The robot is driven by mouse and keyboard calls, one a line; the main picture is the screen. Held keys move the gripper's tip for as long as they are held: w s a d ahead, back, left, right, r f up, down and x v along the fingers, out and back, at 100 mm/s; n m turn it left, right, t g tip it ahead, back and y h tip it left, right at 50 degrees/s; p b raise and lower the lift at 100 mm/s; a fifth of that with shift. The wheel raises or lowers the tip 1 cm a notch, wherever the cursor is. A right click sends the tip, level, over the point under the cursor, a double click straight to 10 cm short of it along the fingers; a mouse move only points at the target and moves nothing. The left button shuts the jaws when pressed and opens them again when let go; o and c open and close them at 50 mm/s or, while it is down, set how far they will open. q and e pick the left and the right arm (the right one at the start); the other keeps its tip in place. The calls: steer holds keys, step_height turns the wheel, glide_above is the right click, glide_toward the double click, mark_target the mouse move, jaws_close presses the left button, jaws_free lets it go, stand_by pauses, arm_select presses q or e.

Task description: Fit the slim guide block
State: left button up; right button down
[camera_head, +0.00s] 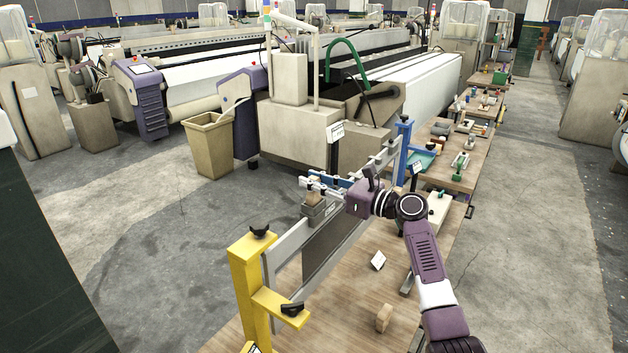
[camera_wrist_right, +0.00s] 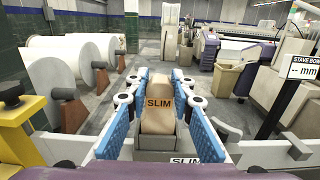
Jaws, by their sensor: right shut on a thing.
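The slim guide block (camera_wrist_right: 158,122) is a tan block with a "SLIM" label, upright in the middle of the right wrist view. My right gripper (camera_wrist_right: 159,98) has its blue finger pads on both sides of it, shut on it. In the head view the right gripper (camera_head: 316,186) is over the near rail of the bench fixture, with the block (camera_head: 313,194) partly hidden. A grey holder (camera_head: 319,211) is directly under the block; it also shows in the wrist view (camera_wrist_right: 152,142). I cannot tell whether the block's foot is seated in it. My left gripper is not in view.
A yellow post (camera_head: 254,300) and a blue post (camera_head: 403,148) stand at the fixture's ends. A "STAVE BOW" sign (camera_wrist_right: 302,68) stands right in the wrist view.

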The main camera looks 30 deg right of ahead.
steer(key=shift+f, duration=0.55)
steer(key=c, duration=1.6)
jaws_free()
steer(key=v, duration=1.2)
